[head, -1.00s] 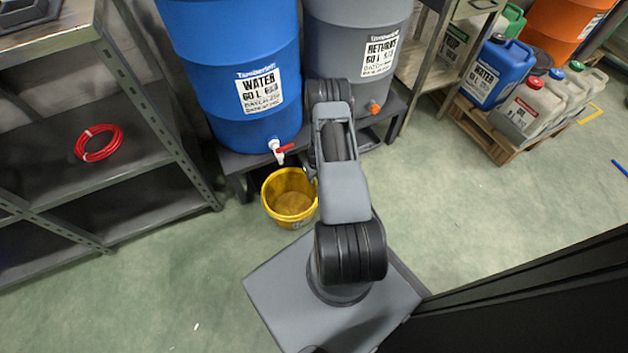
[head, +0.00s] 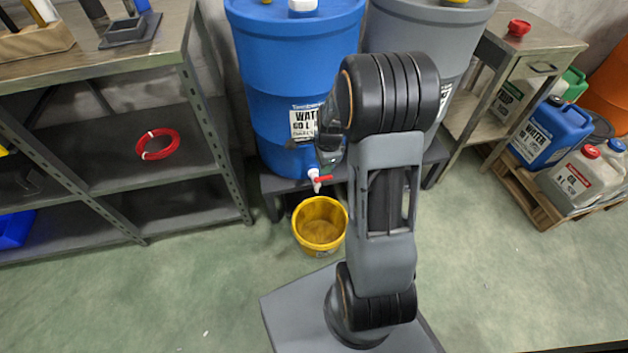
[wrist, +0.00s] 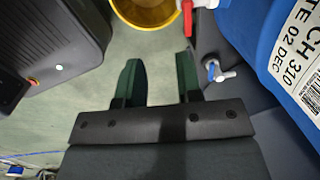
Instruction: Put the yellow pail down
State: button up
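The yellow pail (head: 320,224) stands upright on the green floor, below the red-handled tap (head: 318,179) of the blue water barrel (head: 294,80). It looks empty inside. In the wrist view, part of the pail (wrist: 148,10) shows at the top edge, beyond my fingertips and apart from them. My gripper (wrist: 159,75) is open, with only floor visible between its two dark fingers. In the head view my arm hides most of the gripper.
A grey barrel (head: 455,40) stands beside the blue one on a low dark stand (head: 275,184). A metal shelf (head: 214,140) with a red hose coil (head: 157,144) is at left. Jerrycans (head: 552,130) sit on a pallet at right. Floor before the pail is clear.

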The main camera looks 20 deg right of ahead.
jog(key=s+a+r+n, duration=0.5)
jog(key=s+r+n, duration=0.2)
jog(key=n, duration=0.3)
jog(key=s+a+r+n+t, duration=0.1)
jog(key=s+a+r+n, duration=0.4)
jog(key=n, duration=0.5)
notch_tip(320, 180, up, 2)
jog(key=shift+s+a+r+h, duration=0.15)
jog(key=shift+s+a+h, duration=0.15)
jog(key=shift+s, duration=0.95)
jog(key=shift+t, duration=0.3)
jog(key=w+p+v, duration=0.2)
jog(key=p+v, duration=0.8)
jog(key=v, duration=0.1)
jog(key=w+r+p+v, duration=0.1)
jog(key=w+p+v, duration=0.2)
jog(key=p+v, duration=0.8)
jog(key=w+r+p+v, duration=0.1)
jog(key=w+p+v, duration=0.2)
jog(key=p+v, duration=0.8)
jog(key=shift+s+a+t, duration=0.15)
jog(key=shift+t, duration=0.25)
jog(key=shift+s, duration=0.1)
